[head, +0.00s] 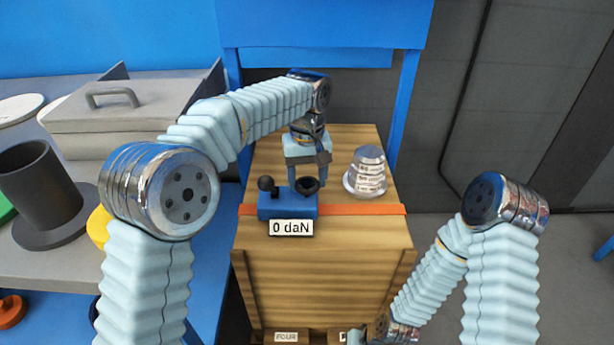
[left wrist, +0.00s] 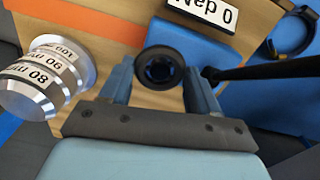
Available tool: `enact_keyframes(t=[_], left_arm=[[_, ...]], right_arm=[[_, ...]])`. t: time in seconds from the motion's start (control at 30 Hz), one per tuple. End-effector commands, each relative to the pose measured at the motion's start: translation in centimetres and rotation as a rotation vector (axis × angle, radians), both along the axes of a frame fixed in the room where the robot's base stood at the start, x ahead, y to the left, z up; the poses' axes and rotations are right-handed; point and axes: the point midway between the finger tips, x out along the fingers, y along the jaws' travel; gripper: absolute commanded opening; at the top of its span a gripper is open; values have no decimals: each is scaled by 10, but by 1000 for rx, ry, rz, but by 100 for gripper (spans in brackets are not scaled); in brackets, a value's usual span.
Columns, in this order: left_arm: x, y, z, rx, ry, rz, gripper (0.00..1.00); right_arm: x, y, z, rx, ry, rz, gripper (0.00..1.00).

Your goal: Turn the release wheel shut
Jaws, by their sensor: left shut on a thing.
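The release wheel (head: 307,186) is a small dark ring on top of a blue block (head: 285,207) whose label reads "0 daN". My left gripper (head: 307,178) comes down from above and is shut on the wheel. In the left wrist view the wheel (left wrist: 160,68) sits between the two blue-grey fingertips (left wrist: 158,85), one on each side. A black lever with a ball knob (head: 266,184) stands at the block's left; its dark rod (left wrist: 262,72) also shows in the left wrist view. My right arm reaches down at lower right; its fingers are out of frame.
The block sits on an orange strap (head: 355,209) across a wooden crate (head: 325,265). A silver stepped cone (head: 367,172) with number labels stands right of the wheel. At left a grey bench holds a lidded box (head: 115,110) and a dark cup (head: 40,190). Blue frame posts stand behind.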

Motion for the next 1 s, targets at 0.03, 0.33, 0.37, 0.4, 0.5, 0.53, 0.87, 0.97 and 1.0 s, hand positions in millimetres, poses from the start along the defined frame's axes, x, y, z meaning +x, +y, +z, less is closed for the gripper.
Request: enact_keyframes(t=[0.03,0.33,0.37,0.4,0.5,0.53,0.87,0.97,1.0], left_arm=[[0,0,1,-2,-1,-43,31],[0,0,1,-2,-2,-328,31],[0,0,1,-2,-2,-357,31],[0,0,1,-3,-2,-395,31],[0,0,1,-2,-2,-489,31],[0,0,1,-2,-2,-517,31],[1,0,1,-1,-3,-831,31],[1,0,1,-2,-3,-923,31],[1,0,1,-2,-3,-959,31]], right_arm=[[0,0,0,0,0,0,0],[0,0,0,0,0,0,0],[0,0,0,0,0,0,0],[0,0,0,0,0,0,0],[0,0,0,0,0,0,0],[0,0,0,0,0,0,0],[0,0,0,0,0,0,0],[0,0,0,0,0,0,0],[0,0,0,0,0,0,0]])
